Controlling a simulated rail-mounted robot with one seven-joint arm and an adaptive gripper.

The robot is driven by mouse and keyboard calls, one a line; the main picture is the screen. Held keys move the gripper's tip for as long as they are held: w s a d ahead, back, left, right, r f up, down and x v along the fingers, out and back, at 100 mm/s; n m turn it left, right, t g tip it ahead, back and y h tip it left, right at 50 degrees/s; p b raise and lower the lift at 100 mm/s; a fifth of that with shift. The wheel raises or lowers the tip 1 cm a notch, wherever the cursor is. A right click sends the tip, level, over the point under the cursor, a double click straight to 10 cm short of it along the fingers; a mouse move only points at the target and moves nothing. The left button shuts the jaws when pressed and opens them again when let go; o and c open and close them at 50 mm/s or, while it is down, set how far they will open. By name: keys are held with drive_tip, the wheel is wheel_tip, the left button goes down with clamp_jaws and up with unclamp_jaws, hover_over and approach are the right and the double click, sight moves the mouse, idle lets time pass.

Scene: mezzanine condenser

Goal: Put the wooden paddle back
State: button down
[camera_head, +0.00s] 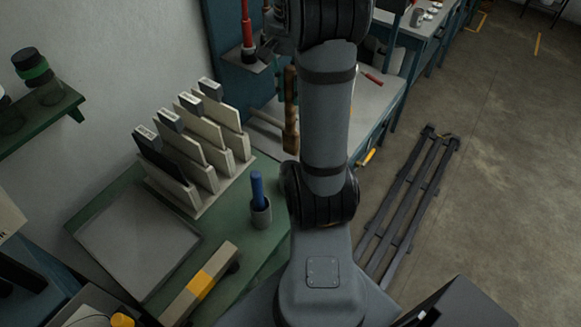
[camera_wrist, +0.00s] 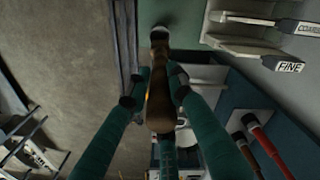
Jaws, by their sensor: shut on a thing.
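The wooden paddle (camera_wrist: 160,100) is brown and long. In the head view the paddle (camera_head: 291,125) shows just left of my arm, hanging roughly upright in front of the pale-topped bench. Whether the paddle's lower end touches anything cannot be told.
A green table (camera_head: 110,195) holds a rack of pale slabs with tags (camera_head: 205,150), a grey cup (camera_head: 261,213) with a blue-handled item, and a grey sheet (camera_head: 138,243). Dark rails (camera_head: 410,190) lie on open floor at right.

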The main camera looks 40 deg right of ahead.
sight(290, 139)
wheel_tip(290, 139, down, 16)
drive_tip(key=shift+s+a+r+b, duration=0.1)
drive_tip(key=shift+r+b, duration=0.05)
drive_tip(key=shift+b, duration=0.2)
drive_tip(key=shift+f, duration=0.45)
drive_tip(key=shift+f, duration=0.1)
drive_tip(key=shift+f+b, duration=0.15)
drive_tip(key=shift+b, duration=0.15)
drive_tip(key=c, duration=1.6)
unclamp_jaws()
drive_tip(key=shift+o, duration=0.3)
